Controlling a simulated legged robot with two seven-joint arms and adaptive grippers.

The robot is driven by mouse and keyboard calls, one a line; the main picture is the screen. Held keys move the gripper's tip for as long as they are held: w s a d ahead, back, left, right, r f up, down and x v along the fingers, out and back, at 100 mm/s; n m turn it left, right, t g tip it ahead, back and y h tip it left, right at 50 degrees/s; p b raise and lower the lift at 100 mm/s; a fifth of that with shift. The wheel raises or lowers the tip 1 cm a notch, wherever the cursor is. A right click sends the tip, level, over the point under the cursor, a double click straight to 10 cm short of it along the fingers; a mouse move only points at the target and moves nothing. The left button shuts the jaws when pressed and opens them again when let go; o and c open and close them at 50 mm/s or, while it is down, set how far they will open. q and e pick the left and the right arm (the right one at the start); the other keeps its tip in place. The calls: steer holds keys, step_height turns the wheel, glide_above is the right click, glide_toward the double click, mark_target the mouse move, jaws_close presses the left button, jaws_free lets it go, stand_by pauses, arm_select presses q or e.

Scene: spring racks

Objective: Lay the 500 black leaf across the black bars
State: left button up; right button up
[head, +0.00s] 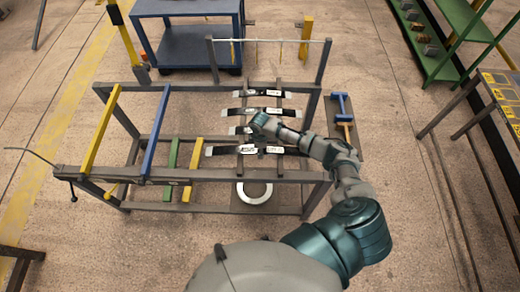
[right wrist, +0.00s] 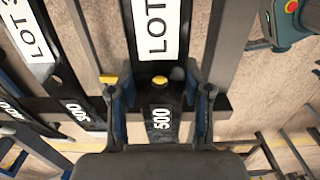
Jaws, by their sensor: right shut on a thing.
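The 500 black leaf (right wrist: 160,120) runs up and down the right wrist view, with a white LOT label above a yellow-topped bolt. My right gripper (right wrist: 163,112) is shut on it, one finger on each side near its 500 mark. In the head view, my right gripper (head: 258,139) is over the rack, and the nearest black leaf (head: 222,152), which looks like the held one, spans the two black bars (head: 247,164). I cannot tell whether it touches them. My left gripper is in neither view.
Several other black leaves, such as the farthest one (head: 265,93), lie across the bars behind. Yellow (head: 100,130) and blue (head: 156,130) bars are at the rack's left. A white ring (head: 254,200) is on the lower shelf. A blue cart (head: 190,50) stands behind.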

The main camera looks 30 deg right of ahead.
steer(key=shift+w, duration=0.1)
steer(key=shift+a+f+b, duration=0.25)
steer(key=shift+f+b, duration=0.05)
steer(key=shift+f, duration=0.05)
steer(key=shift+d+f, duration=0.15)
steer(key=shift+f, duration=0.15)
steer(key=o, duration=1.3)
steer(key=shift+o, duration=0.3)
steer(key=shift+s+f, duration=0.1)
steer(key=shift+s, duration=0.1)
step_height(320, 180, up, 12)
steer(key=shift+w, duration=0.1)
